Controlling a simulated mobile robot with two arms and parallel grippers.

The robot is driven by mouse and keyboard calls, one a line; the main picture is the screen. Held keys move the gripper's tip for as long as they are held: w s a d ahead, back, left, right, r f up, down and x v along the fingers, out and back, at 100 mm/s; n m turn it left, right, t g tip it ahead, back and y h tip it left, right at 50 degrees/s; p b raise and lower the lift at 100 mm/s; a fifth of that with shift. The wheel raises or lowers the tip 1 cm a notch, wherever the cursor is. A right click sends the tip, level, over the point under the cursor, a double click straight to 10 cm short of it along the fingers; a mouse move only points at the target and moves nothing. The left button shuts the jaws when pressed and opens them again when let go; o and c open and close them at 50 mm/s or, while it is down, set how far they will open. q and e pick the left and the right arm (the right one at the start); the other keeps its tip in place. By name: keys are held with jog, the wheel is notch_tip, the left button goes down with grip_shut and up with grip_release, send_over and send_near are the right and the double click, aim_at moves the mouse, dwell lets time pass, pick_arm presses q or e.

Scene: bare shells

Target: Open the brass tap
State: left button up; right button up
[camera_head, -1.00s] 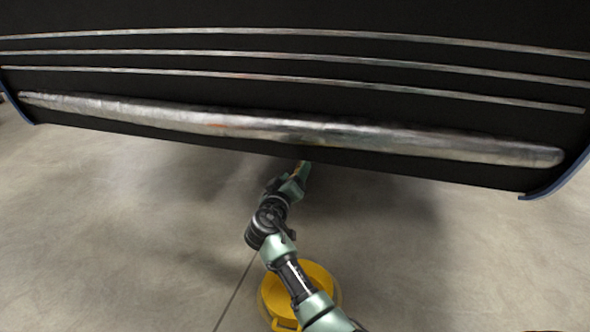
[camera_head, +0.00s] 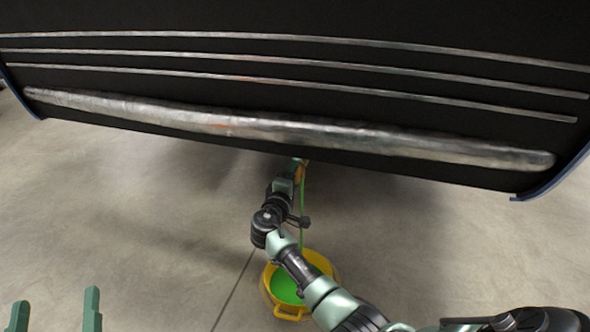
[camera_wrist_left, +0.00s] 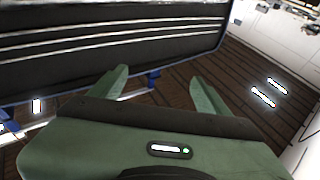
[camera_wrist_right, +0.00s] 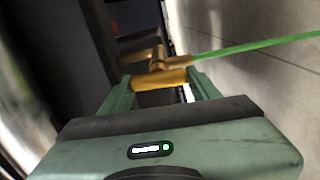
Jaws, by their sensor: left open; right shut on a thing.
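The brass tap (camera_wrist_right: 152,62) sits under the dark body, in the right wrist view. My right gripper (camera_wrist_right: 160,84) is shut on the tap's brass handle (camera_wrist_right: 158,80). In the head view the tap (camera_head: 301,172) is mostly hidden by my right gripper (camera_head: 297,168). A thin green stream (camera_head: 302,215) runs from the tap down to a yellow pan (camera_head: 325,263), and green liquid (camera_head: 284,288) lies in the pan. The stream (camera_wrist_right: 255,44) also shows in the right wrist view. My left gripper (camera_head: 55,312) is open and empty at the lower left, also in the left wrist view (camera_wrist_left: 158,80).
A large dark body (camera_head: 300,150) with silver strips overhangs the tap from above. The concrete floor (camera_head: 130,210) is clear to the left and right of the pan.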

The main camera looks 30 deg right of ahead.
pick_arm(q)
jog(key=shift+w+a+f+g, duration=0.15)
jog(key=shift+f+g, duration=0.25)
jog(key=shift+f, duration=0.25)
jog(key=shift+w+d+f+g, duration=0.1)
jog(key=shift+f+g, duration=0.3)
jog(key=shift+f, duration=0.25)
pick_arm(e)
jog(key=shift+f+n, duration=0.15)
jog(key=shift+n, duration=0.35)
jog(key=shift+a, duration=0.1)
pick_arm(q)
jog(key=shift+a, duration=0.1)
pick_arm(e)
jog(key=o, duration=1.4)
pick_arm(q)
notch_tip(320, 180, down, 8)
jog(key=a+g+y+p, duration=0.1)
jog(key=g+y+p, duration=0.1)
jog(key=g, duration=0.2)
jog(key=shift+s+a+g, duration=0.15)
jog(key=shift+s+g, duration=0.15)
jog(key=shift+s, duration=0.15)
pick_arm(e)
jog(key=v, duration=0.7)
jog(key=shift+s+a, duration=0.25)
jog(key=shift+s, duration=0.05)
